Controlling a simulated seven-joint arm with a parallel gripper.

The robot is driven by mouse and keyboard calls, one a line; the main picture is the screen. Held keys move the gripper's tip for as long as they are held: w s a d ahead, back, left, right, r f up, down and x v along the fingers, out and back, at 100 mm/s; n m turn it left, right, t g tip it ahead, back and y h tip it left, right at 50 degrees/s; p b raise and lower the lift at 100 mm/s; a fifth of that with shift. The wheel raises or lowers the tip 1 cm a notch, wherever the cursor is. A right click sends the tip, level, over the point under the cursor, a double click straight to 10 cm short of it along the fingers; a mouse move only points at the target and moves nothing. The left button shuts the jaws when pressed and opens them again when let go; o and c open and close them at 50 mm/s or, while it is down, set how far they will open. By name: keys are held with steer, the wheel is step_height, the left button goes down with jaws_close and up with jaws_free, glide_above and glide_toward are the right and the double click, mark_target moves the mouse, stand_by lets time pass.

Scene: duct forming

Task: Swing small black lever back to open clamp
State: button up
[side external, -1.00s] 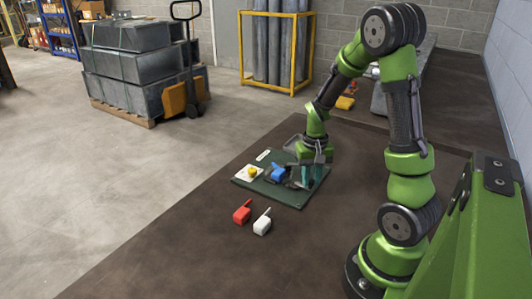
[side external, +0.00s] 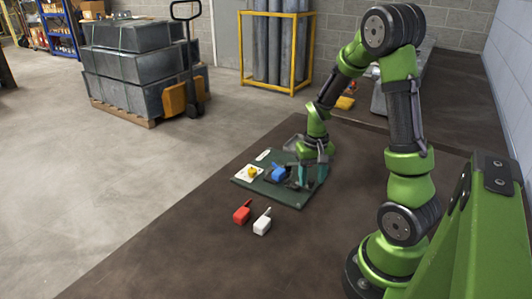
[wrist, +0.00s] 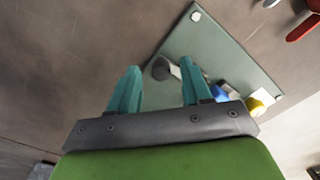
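A green board (side external: 296,200) lies on the brown bench, carrying a blue block-like part (side external: 279,173) and a yellow knob (side external: 252,171). A small dark lever-like piece (side external: 293,183) sits beside the blue part, partly hidden by my gripper in the side view. In the wrist view a dark grey piece (wrist: 163,69), probably this lever, shows between the fingers, closer to the right one. My gripper (wrist: 160,85) has two teal fingers spread apart with nothing held. In the side view the gripper (side external: 313,175) is low over the board's right side; contact with the lever cannot be told.
A red piece (side external: 242,214) and a white piece (side external: 262,223), each with a thin handle, lie on the bench in front of the board. The bench (side external: 190,245) is clear at the front left. A grey wall stands behind.

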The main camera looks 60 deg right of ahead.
mark_target(310, 179)
step_height(310, 179, up, 17)
stand_by(0.5)
steer(key=s+a+r+n+t+y, duration=0.1)
steer(key=a+n+t, duration=0.1)
steer(key=a, duration=0.9)
steer(key=s+a+r+n+t+y, duration=0.1)
steer(key=a+t, duration=0.4)
steer(key=a, duration=0.6)
steer(key=shift+s+r+n, duration=0.3)
steer(key=shift+r+n, duration=0.1)
steer(key=shift+n, duration=0.5)
